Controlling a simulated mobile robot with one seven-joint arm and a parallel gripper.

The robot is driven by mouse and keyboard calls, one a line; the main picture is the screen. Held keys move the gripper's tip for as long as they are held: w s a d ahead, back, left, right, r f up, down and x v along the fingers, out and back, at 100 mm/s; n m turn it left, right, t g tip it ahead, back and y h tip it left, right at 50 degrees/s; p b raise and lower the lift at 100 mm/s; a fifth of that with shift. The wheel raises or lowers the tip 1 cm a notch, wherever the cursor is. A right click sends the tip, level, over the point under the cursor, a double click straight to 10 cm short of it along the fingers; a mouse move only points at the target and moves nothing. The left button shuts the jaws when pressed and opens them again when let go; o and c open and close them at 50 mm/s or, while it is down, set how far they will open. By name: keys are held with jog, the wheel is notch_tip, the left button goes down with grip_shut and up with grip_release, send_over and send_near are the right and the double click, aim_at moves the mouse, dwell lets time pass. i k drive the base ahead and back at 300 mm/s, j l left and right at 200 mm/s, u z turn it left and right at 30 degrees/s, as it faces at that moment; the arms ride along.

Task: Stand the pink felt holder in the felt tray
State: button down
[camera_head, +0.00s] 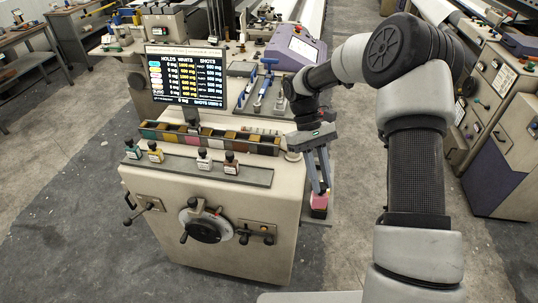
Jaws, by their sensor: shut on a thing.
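My gripper (319,188) points down at the right side of the cream machine cabinet, its fingers shut on a small pink block, the pink felt holder (319,203). The holder hangs upright at the fingertips, with a darker red lower part. It appears beside the cabinet's right edge, over or near a narrow pale ledge; I cannot tell whether it touches anything. A long tray with several coloured compartments (210,138) lies across the cabinet top, left of my gripper. I cannot tell for certain that this is the felt tray.
Several small dark-capped bottles (204,160) stand on the front shelf (255,175). A display board (187,74) rises behind the tray. Upright tools (263,88) stand behind my gripper. A handwheel (203,224) projects from the cabinet front.

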aim_at(182, 164)
jog(key=k+j+z, duration=0.1)
jog(key=j, duration=0.35)
jog(key=k+j, duration=0.1)
jog(key=j, duration=0.3)
jog(key=k+j+z, duration=0.15)
jog(key=j, duration=0.3)
jog(key=k+j, duration=0.1)
jog(key=j, duration=0.3)
jog(key=i+j, duration=0.25)
jog(key=i, duration=0.2)
jog(key=l+z, duration=0.05)
